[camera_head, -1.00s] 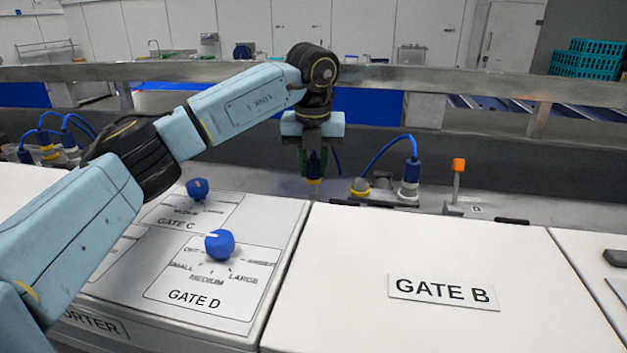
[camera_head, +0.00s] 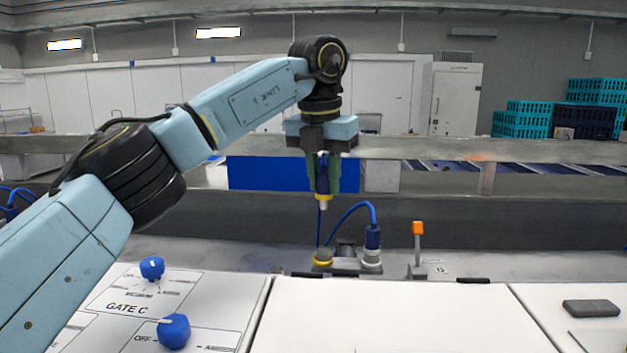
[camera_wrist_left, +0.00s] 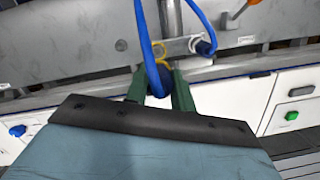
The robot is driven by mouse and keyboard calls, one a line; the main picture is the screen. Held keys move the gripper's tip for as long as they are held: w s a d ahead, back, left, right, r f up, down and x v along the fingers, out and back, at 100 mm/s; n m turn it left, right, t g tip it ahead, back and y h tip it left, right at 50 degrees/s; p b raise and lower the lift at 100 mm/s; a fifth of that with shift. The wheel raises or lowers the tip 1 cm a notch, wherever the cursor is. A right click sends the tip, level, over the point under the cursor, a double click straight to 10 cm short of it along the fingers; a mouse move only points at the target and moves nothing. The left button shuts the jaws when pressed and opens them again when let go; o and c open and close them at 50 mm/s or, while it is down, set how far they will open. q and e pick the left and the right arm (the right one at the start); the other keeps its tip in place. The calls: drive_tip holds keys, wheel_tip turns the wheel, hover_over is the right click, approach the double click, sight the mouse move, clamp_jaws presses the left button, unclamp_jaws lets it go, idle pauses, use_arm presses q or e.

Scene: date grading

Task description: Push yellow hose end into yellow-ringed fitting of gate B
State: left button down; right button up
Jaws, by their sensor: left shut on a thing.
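My left gripper (camera_head: 323,185) is shut on the blue hose end (camera_head: 322,172), which points down and has a yellow ring (camera_head: 323,197) and a pale tip. The tip hangs above the yellow-ringed fitting (camera_head: 322,260), apart from it, roughly in line in the head view. Depth alignment is hard to tell. In the left wrist view the green fingers hold the blue hose end (camera_wrist_left: 159,84), and its blue hose (camera_wrist_left: 146,40) runs upward, partly covering what lies behind. My right gripper is in neither view.
A blue plug (camera_head: 373,237) sits in the pale-ringed fitting (camera_head: 371,258) just right of the yellow-ringed one. An orange-tipped lever (camera_head: 418,240) stands further right. White cabinet tops (camera_head: 390,310) with blue knobs (camera_head: 173,331) lie in front.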

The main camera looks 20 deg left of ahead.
sight(323, 209)
use_arm(q)
drive_tip(key=shift+f, duration=2.6)
drive_tip(key=shift+f, duration=0.2)
drive_tip(key=shift+f+b, duration=0.4)
drive_tip(key=shift+f, duration=0.4)
drive_tip(key=shift+f, duration=0.15)
drive_tip(key=shift+f, duration=0.15)
drive_tip(key=shift+f+b, duration=0.5)
drive_tip(key=shift+f, duration=0.75)
idle(0.8)
